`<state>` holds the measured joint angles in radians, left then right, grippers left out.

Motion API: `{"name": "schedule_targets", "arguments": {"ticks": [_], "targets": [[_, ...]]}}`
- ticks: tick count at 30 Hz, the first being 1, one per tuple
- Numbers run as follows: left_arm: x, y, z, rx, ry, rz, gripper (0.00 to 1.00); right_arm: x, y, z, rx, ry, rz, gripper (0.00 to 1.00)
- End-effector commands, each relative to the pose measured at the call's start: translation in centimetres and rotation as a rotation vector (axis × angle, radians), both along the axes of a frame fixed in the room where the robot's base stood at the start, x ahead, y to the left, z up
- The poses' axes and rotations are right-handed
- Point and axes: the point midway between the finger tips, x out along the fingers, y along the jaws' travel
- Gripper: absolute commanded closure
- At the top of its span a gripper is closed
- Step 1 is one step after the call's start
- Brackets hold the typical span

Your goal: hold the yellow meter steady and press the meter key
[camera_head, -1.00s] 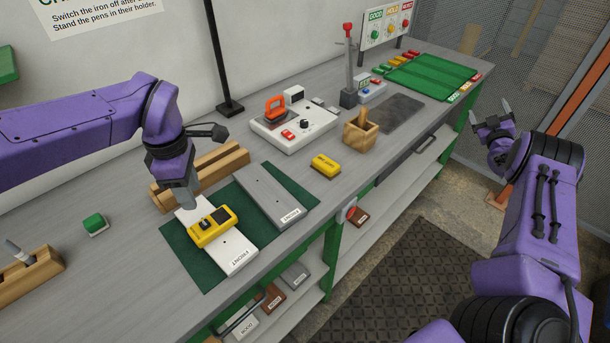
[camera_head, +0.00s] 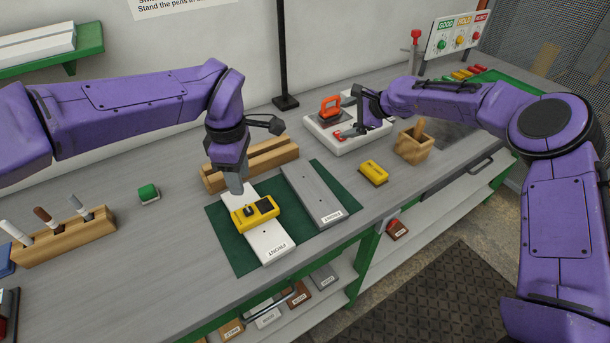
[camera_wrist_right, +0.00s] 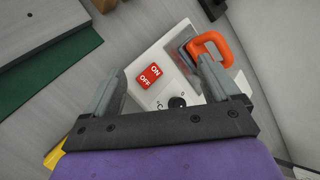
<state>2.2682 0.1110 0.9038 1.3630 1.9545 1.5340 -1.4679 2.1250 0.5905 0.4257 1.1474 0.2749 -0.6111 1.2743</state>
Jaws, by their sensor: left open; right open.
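The yellow meter (camera_head: 255,212), with a dark screen and a dark round part on its face, lies across a white board (camera_head: 268,243) on the green mat (camera_head: 226,243). My left gripper (camera_head: 237,188) points down right behind the meter, at its back edge; its fingertips are partly hidden and I cannot tell whether they touch it. My right gripper (camera_head: 352,132) is over the soldering station (camera_head: 357,144), well to the right of the meter. In the right wrist view its fingers (camera_wrist_right: 160,85) are apart and empty, above the station's red on/off switch (camera_wrist_right: 149,76).
A grey board (camera_head: 314,193) lies on the mat beside the white one. A yellow block (camera_head: 373,172) and a wooden holder (camera_head: 414,143) stand to the right. A wooden rack (camera_head: 250,164) is behind the mat. A pen holder (camera_head: 66,237) and green block (camera_head: 148,192) are left.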

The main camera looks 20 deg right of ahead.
Motion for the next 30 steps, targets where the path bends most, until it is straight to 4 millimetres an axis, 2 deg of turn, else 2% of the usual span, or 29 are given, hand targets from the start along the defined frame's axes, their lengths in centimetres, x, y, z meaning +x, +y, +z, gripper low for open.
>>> {"name": "schedule_targets", "arguments": {"ticks": [1, 3, 6, 9, 12, 15, 20, 30], "targets": [[0.0, 0.0, 0.0, 0.000, 0.000, 0.000, 0.57, -1.3, 2.7, -1.7, 0.060, 0.092, 0.077, 0.11], [0.0, 0.0, 0.0, 0.000, 0.000, 0.000, 0.57, -3.7, 6.3, -3.3, 0.155, 0.219, 0.194, 0.11], [0.0, 0.0, 0.0, 0.000, 0.000, 0.000, 0.57, -7.3, 10.8, -4.6, 0.286, 0.379, 0.365, 0.11], [0.0, 0.0, 0.0, 0.000, 0.000, 0.000, 0.57, -10.5, 13.9, -4.9, 0.393, 0.497, 0.519, 0.11], [0.0, 0.0, 0.0, 0.000, 0.000, 0.000, 0.57, -12.8, 15.7, -4.9, 0.467, 0.569, 0.640, 0.11], [0.0, 0.0, 0.0, 0.000, 0.000, 0.000, 0.57, -14.1, 16.6, -4.8, 0.509, 0.606, 0.711, 0.11], [0.0, 0.0, 0.0, 0.000, 0.000, 0.000, 0.57, -15.0, 17.7, -5.0, 0.526, 0.621, 0.745, 0.11], [0.0, 0.0, 0.0, 0.000, 0.000, 0.000, 0.57, -17.0, 23.7, -7.7, 0.523, 0.621, 0.742, 0.11]]}}
